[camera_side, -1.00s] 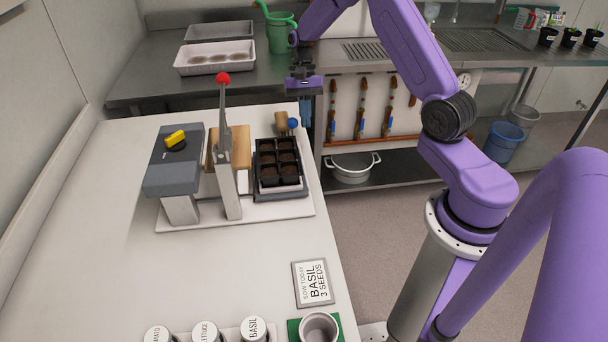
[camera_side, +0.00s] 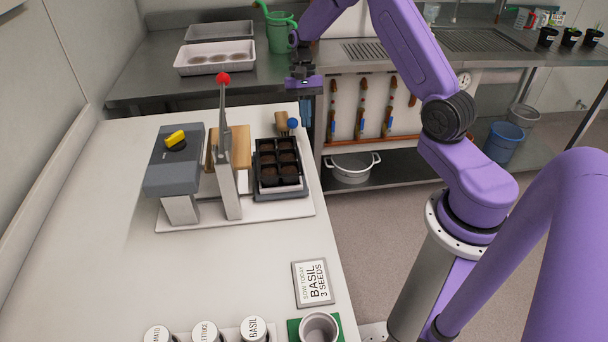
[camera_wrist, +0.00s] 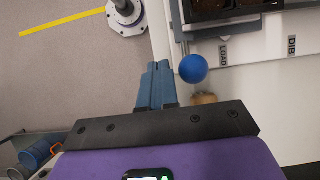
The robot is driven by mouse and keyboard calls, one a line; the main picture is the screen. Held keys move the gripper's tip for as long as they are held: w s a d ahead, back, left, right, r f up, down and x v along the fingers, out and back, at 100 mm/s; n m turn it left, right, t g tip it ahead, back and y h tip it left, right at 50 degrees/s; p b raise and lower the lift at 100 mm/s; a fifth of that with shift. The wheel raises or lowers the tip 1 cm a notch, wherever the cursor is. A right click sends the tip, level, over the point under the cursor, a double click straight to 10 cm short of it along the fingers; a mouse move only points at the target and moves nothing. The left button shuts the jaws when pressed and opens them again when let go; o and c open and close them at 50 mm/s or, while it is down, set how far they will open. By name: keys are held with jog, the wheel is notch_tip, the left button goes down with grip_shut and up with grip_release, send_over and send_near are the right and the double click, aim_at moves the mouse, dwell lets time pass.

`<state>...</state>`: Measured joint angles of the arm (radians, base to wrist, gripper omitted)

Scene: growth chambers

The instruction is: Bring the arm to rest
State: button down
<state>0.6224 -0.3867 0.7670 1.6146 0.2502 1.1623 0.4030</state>
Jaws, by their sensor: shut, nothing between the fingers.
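My purple arm reaches over from the right. My gripper (camera_side: 306,114) points down just beyond the far right edge of the white table (camera_side: 110,260), past the seed tray fixture. In the wrist view its two blue-grey fingers (camera_wrist: 157,85) are together, with nothing between them. A blue ball knob (camera_side: 293,123) is close beside the gripper; in the wrist view the knob (camera_wrist: 193,69) is right of the fingers, apart from them in the picture. The black cell tray (camera_side: 278,165) holds dark soil and sits in the fixture.
A lever with a red knob (camera_side: 223,79) stands beside a grey box with a yellow switch (camera_side: 175,138). A sign (camera_side: 313,284) lies in front, near a grey cup (camera_side: 319,328) and labelled jars (camera_side: 253,329). A green watering can (camera_side: 280,32) stands on the back bench.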

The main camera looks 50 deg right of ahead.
jog(key=shift+r, duration=0.1)
dwell(0.6)
notch_tip(320, 180, up, 9)
jog(key=shift+s+d, duration=0.4)
jog(key=shift+s, duration=0.05)
dwell(0.4)
jog(key=s+a+r+n+t+h, duration=0.1)
jog(key=s+a+r+n+h, duration=0.1)
jog(key=s+a+n, duration=0.45)
jog(key=s+a+r+n+h, duration=0.1)
jog(key=s+a+n, duration=0.25)
jog(key=a, duration=0.55)
jog(key=s+a+n+t, duration=0.2)
jog(key=s+n, duration=0.9)
jog(key=s, duration=0.8)
jog(key=shift+a+f+n+t, duration=0.15)
jog(key=shift+f+n+t, duration=0.15)
jog(key=shift+f+t, duration=0.1)
jog(key=shift+r, duration=0.1)
